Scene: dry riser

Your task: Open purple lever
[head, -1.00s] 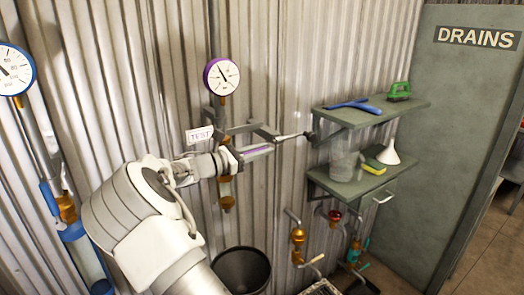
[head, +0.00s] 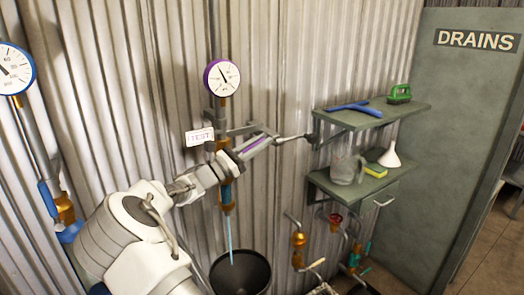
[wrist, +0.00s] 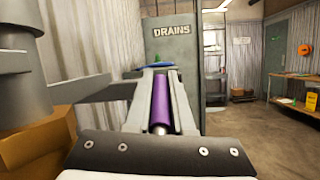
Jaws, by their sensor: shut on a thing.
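The purple lever (head: 255,144) is on the valve below the purple-rimmed gauge (head: 222,77). It slants up to the right in the head view. My gripper (head: 264,141) is shut on it, with the fingers along both sides. In the wrist view the purple bar (wrist: 160,103) lies lengthwise between my fingers (wrist: 160,88). A thin blue stream (head: 230,237) falls from the brass outlet under the valve into the dark bucket (head: 240,261). My gripper partly hides the valve body.
A TEST sign (head: 200,137) hangs left of the valve. Two shelves (head: 330,186) at right hold a jug (head: 346,170), a funnel (head: 390,157) and a sponge. More valves (head: 299,240) sit low on the wall. A blue-rimmed gauge (head: 14,68) is at far left.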

